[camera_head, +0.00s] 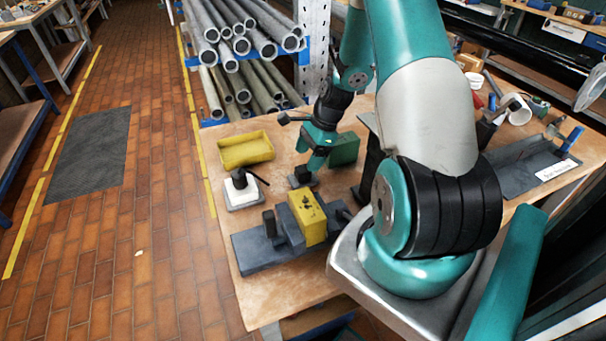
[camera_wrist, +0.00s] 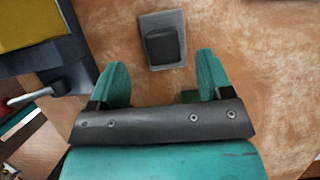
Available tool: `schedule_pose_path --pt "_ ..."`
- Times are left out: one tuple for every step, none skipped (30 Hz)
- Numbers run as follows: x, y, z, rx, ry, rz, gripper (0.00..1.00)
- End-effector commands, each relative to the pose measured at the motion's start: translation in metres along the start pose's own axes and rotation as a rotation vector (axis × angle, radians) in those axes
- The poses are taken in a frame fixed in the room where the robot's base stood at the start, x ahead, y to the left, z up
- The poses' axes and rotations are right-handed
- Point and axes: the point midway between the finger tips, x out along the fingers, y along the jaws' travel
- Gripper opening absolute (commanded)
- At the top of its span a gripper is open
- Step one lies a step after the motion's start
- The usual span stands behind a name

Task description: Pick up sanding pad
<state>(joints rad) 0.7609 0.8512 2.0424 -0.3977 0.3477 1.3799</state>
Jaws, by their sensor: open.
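The sanding pad (camera_wrist: 163,45), a flat grey plate with a dark block on top, lies on the wooden bench just beyond my fingertips in the wrist view. In the head view its dark block (camera_head: 302,174) shows just below my gripper (camera_head: 316,163), which hides part of the surroundings. My gripper (camera_wrist: 160,80) is open and empty, its two teal fingers spread wide. The pad is roughly centred between the fingers' lines and apart from them.
A yellow block (camera_head: 308,216) sits in a dark vise (camera_head: 270,255) in front of the pad. Bare bench surrounds the pad in the wrist view.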

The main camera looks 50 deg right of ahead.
Motion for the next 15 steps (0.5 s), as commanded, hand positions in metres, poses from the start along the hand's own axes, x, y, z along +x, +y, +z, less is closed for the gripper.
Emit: schedule_pose_path --pt "0.002 0.0 0.0 0.0 0.0 0.0 0.72" --pt "0.004 0.0 0.0 0.0 0.0 0.0 0.72" --pt "0.006 0.0 0.0 0.0 0.0 0.0 0.72" --pt "0.008 0.0 -0.001 0.0 0.0 0.002 0.72" --pt "0.011 0.0 -0.001 0.0 -0.001 0.003 0.72" --pt "0.015 0.0 -0.002 0.0 -0.001 0.003 0.72" --pt "0.019 -0.001 -0.003 0.0 -0.001 0.004 0.72" --pt "0.024 -0.001 -0.003 -0.001 -0.001 0.004 0.72" --pt "0.029 -0.002 -0.004 0.0 -0.001 0.003 0.72" --pt "0.033 -0.002 -0.005 0.0 -0.001 0.004 0.72" --pt "0.038 -0.002 -0.005 -0.001 -0.001 0.004 0.72" --pt "0.043 -0.002 -0.005 -0.001 -0.001 0.002 0.72" --pt "0.047 -0.002 -0.006 -0.001 -0.001 0.002 0.72" --pt "0.05 -0.002 -0.006 -0.001 -0.001 0.003 0.72" --pt "0.052 -0.002 -0.006 -0.001 0.0 0.001 0.72"
